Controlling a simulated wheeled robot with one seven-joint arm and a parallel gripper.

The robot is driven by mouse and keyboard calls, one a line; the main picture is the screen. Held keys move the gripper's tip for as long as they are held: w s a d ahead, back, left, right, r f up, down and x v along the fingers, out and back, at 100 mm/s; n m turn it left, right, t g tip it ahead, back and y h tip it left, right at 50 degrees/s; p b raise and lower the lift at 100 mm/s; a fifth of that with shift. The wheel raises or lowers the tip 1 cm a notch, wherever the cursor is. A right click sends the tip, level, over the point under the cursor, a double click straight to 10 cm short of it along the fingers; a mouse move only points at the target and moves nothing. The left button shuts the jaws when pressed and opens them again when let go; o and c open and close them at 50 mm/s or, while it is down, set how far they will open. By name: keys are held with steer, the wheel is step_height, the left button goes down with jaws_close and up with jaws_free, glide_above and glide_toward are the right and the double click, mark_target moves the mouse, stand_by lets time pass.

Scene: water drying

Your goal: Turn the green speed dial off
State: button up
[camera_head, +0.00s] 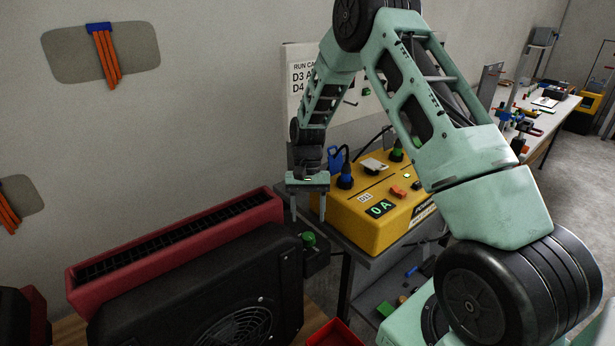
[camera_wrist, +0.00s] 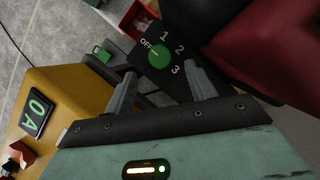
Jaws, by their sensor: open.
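The green speed dial (camera_head: 309,238) sits on a small black box at the right end of the dark fan unit. In the wrist view the dial (camera_wrist: 160,55) shows from above on a black panel marked OFF, 1, 2 and 3. A pale mark on the dial seems to lie on its OFF side, but it is too small to be sure. My gripper (camera_head: 308,216) points down just above the dial, open and empty. In the wrist view its fingertips (camera_wrist: 160,70) are spread to either side of the dial; I cannot tell whether they touch it.
A yellow power box (camera_head: 368,226) with a display reading 0A and blue and green plugs stands close to the right on a grey cart. The red-framed fan unit (camera_head: 170,238) fills the left. A red tray (camera_head: 333,334) lies below.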

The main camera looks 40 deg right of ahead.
steer(key=b+v, duration=0.1)
steer(key=v, duration=1.1)
steer(key=shift+r, duration=0.1)
